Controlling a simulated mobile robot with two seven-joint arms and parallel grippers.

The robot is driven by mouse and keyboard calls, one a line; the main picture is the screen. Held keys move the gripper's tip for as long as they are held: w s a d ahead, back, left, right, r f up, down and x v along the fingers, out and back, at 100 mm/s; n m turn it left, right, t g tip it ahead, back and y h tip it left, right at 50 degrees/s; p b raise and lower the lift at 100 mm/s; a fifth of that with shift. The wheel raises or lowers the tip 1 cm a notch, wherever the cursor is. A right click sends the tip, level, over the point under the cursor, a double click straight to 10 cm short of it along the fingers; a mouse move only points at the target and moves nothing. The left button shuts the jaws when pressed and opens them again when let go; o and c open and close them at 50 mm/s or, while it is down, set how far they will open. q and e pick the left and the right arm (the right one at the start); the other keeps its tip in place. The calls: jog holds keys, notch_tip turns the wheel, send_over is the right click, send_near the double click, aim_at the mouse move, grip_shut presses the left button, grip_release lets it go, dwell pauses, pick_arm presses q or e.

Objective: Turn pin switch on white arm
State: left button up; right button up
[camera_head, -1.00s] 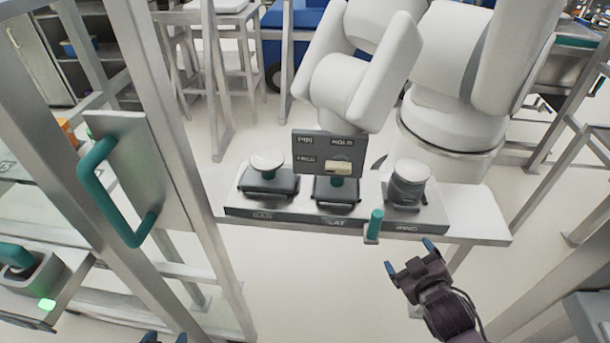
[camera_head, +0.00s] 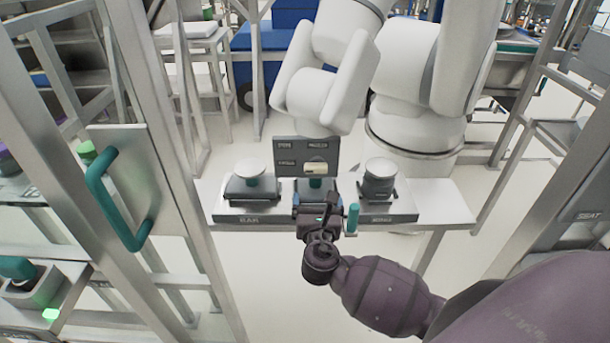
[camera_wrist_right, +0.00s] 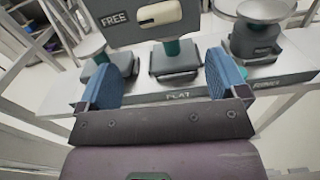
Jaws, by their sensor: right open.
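The white robot arm (camera_head: 305,90) hangs over the bench from behind. At its lower end is a dark panel (camera_head: 291,156) with small white labels; one reads FREE in the right wrist view. On the panel's front sits a cream pin switch (camera_head: 316,168), lying roughly sideways; it also shows at the top of the right wrist view (camera_wrist_right: 160,13). My right gripper (camera_head: 316,196) is open and empty, just below and in front of the panel. In the right wrist view its two blue fingers (camera_wrist_right: 165,75) stand apart, below the switch. My left gripper is out of view.
A white bench (camera_head: 440,203) carries a grey strip with three dark fixtures; the middle one, marked FLAT, is partly hidden by my gripper. A teal upright peg (camera_head: 352,218) stands close right of it. A metal frame with a teal handle (camera_head: 106,200) is at left.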

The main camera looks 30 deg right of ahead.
aim_at(316, 174)
jog(key=x, duration=1)
jog(key=shift+w+d, duration=0.25)
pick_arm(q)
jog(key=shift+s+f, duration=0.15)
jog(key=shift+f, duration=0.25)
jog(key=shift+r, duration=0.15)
pick_arm(e)
jog(key=shift+c, duration=0.4)
jog(key=c, duration=0.9)
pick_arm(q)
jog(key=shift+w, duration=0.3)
pick_arm(e)
jog(key=shift+o, duration=0.2)
